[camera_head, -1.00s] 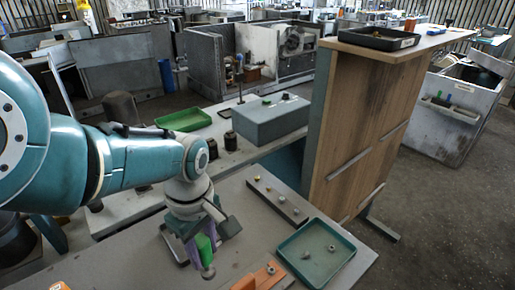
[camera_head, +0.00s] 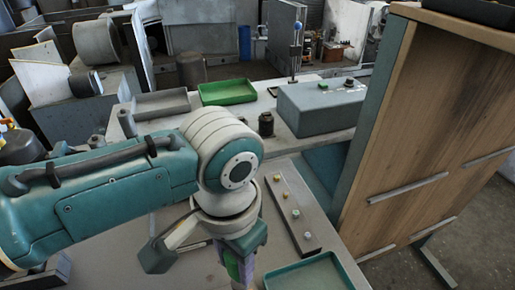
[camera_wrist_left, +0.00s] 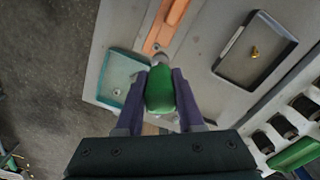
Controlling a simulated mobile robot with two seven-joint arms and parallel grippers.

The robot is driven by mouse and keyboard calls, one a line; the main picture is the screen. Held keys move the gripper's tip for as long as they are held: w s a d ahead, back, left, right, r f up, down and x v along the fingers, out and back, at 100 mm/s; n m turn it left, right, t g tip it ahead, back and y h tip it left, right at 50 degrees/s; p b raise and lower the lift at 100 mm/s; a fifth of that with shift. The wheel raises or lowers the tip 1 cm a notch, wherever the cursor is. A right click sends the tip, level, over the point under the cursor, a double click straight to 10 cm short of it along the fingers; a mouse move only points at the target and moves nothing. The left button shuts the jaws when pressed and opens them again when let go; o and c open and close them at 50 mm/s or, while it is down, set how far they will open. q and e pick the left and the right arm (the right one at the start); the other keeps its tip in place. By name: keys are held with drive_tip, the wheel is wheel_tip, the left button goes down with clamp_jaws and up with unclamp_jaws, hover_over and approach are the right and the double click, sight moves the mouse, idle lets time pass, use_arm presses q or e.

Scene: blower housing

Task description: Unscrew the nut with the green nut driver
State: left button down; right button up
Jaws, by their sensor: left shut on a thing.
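My left gripper (camera_head: 240,268) is at the lower middle of the head view, over the near table. In the left wrist view its purple fingers (camera_wrist_left: 160,100) are shut on the green handle of the nut driver (camera_wrist_left: 160,92). The driver's grey end points away from the gripper, by an orange strip (camera_wrist_left: 174,22); whether it touches anything is unclear. A dark bar (camera_head: 300,228) with several small yellow and pale nuts or studs lies on the table right of the gripper. Which nut the driver is for cannot be told. My right gripper is not in view.
A teal tray (camera_head: 308,276) sits right of the gripper; it also shows in the left wrist view (camera_wrist_left: 108,94). A grey tray (camera_wrist_left: 284,58) holds a small brass piece. A grey box (camera_head: 318,110) and green tray (camera_head: 228,86) stand behind. A wooden panel (camera_head: 440,130) rises at right.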

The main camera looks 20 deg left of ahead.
sight(240, 288)
use_arm(q)
drive_tip(key=shift+s+d+f+m, duration=0.15)
drive_tip(key=shift+s+d+m, duration=0.05)
drive_tip(key=shift+d+m, duration=0.1)
drive_tip(key=shift+s+d+f, duration=0.1)
drive_tip(key=shift+f+b, duration=0.7)
drive_tip(key=shift+b, duration=0.25)
wheel_tip(240, 288, down, 3)
drive_tip(key=b, duration=0.3)
drive_tip(key=shift+b, duration=0.3)
drive_tip(key=shift+f, duration=0.55)
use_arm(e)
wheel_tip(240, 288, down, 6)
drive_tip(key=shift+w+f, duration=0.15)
use_arm(q)
drive_tip(key=shift+f, duration=0.1)
drive_tip(key=shift+s+f, duration=0.1)
drive_tip(key=shift+f, duration=0.1)
